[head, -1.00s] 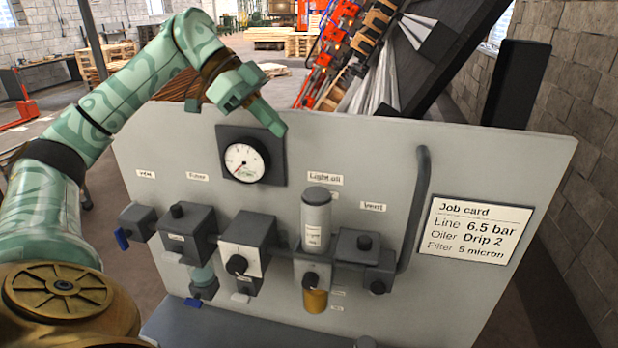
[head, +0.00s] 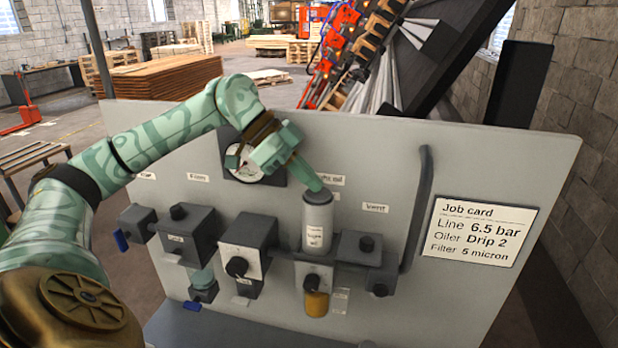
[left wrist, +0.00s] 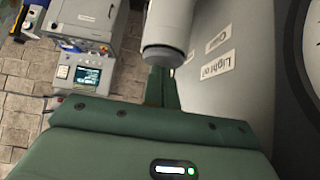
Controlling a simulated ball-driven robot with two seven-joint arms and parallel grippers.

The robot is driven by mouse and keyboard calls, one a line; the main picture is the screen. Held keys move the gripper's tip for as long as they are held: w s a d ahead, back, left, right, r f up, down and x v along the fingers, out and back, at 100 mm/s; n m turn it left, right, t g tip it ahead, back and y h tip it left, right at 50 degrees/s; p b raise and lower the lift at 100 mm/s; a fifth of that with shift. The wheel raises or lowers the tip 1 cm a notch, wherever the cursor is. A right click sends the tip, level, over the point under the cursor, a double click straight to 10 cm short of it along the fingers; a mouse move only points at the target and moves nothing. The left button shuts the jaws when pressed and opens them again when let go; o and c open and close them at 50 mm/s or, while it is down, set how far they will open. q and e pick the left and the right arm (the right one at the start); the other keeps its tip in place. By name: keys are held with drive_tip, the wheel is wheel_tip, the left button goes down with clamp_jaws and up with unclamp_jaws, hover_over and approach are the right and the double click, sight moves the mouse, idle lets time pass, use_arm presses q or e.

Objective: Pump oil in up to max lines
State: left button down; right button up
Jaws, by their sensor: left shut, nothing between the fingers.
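The light oil pump bottle (head: 317,222), a grey upright cylinder with a dark cap and a white label, stands on the panel under the partly hidden "Light oil" label. Below it hangs the oiler bowl (head: 316,304) with amber oil in its lower part. Its max lines are too small to make out. My left gripper (head: 316,186) is shut and empty, its tips at the bottle's cap; I cannot tell whether they touch. In the left wrist view the bottle (left wrist: 168,28) is just beyond the shut fingers (left wrist: 163,85). My right gripper is not in view.
The panel (head: 500,160) carries a pressure gauge (head: 234,160), partly covered by my gripper, a filter block (head: 184,234), a regulator with a knob (head: 237,266), a vent block (head: 358,246) and a bent grey pipe (head: 424,190). A job card (head: 478,231) reads 6.5 bar, Drip 2, 5 micron.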

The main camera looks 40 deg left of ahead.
use_arm(q)
drive_tip(key=shift+f, duration=0.1)
drive_tip(key=shift+f+b, duration=0.55)
drive_tip(key=shift+f, duration=0.3)
drive_tip(key=shift+s, duration=0.1)
drive_tip(key=shift+f, duration=0.1)
